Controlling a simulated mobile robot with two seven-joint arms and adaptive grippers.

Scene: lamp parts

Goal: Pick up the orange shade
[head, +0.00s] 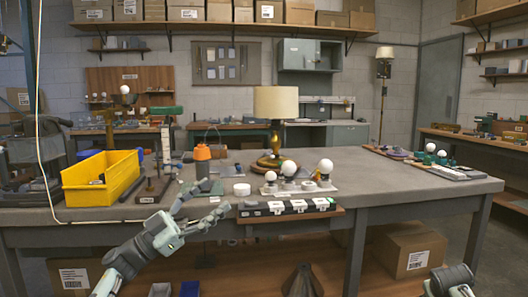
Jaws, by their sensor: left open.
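The orange shade (203,152) is a small tapered piece on the workbench, left of the table lamp in the head view. A dark grey part shows directly below it; I cannot tell whether they are joined. My left gripper (212,197) is open and empty at the bench's front edge. Its fingers point right and away from me, nearer to me than the shade and apart from it. Part of my right arm shows at the bottom right, but its fingers are not visible.
A yellow bin (101,178) stands left of the shade. A lamp with a cream shade (276,103) and several white bulbs (326,166) stand to the right. A strip of switches and sockets (288,207) lies along the front edge.

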